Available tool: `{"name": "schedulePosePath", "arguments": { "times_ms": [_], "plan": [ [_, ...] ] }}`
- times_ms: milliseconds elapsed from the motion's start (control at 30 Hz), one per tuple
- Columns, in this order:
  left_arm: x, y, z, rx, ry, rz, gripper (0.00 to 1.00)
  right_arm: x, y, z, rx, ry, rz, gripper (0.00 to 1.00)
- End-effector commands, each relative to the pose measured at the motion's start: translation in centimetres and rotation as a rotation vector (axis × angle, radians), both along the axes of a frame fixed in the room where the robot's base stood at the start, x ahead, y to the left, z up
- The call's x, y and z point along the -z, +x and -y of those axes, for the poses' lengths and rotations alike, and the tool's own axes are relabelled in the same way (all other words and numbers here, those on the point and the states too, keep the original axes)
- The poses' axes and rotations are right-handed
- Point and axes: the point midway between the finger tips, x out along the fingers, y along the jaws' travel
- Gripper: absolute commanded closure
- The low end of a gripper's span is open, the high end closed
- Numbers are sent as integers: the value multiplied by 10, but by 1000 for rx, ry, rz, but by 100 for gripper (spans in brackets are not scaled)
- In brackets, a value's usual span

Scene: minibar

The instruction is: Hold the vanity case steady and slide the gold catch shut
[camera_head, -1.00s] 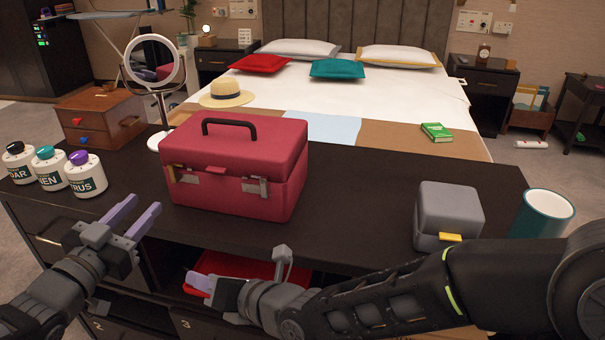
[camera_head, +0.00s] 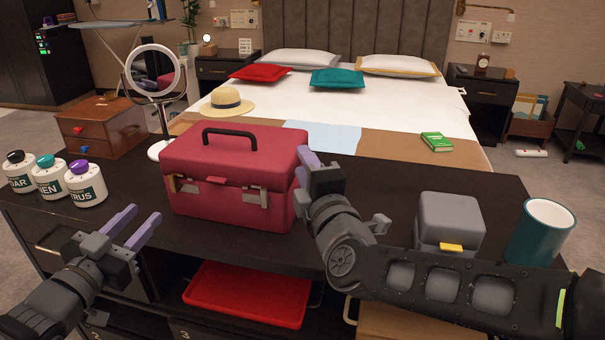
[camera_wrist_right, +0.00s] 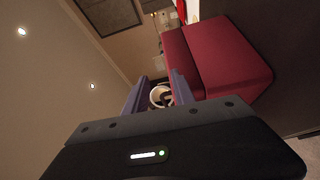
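The red vanity case (camera_head: 230,200) stands closed on the dark counter, its black handle on the lid. Its front has a latch near the left edge (camera_head: 186,187) and one near the right (camera_head: 255,194); both show silver and gold parts, too small to read their positions. My left gripper (camera_head: 133,223) is open and empty, in front of and left of the case, apart from it. My right gripper (camera_head: 308,167) is beside the case's right end, close to it; contact is unclear. The right wrist view shows its fingers (camera_wrist_right: 158,92) apart, the case (camera_wrist_right: 215,60) beside them.
Three white jars (camera_head: 82,184), a wooden box (camera_head: 104,128) and a round mirror (camera_head: 155,72) stand left of the case. A grey box (camera_head: 450,218) with a yellow tab and a teal cup (camera_head: 541,232) stand right. A red tray (camera_head: 246,296) sits below the counter's front edge.

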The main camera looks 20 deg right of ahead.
Motion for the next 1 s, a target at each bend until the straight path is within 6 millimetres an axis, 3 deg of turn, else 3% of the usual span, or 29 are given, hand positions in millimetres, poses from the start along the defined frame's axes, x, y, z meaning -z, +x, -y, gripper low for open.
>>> {"name": "schedulePosePath", "arguments": {
  "times_ms": [133,567,1000],
  "plan": [
    [0,0,0,0,0,0,64,14,-1,-5,-16,-47,-24,69],
    [0,0,0,0,0,0,64,15,3,-6,-19,-51,-26,69],
    [0,0,0,0,0,0,64,15,60,-5,-19,-52,-26,69]
  ]
}}
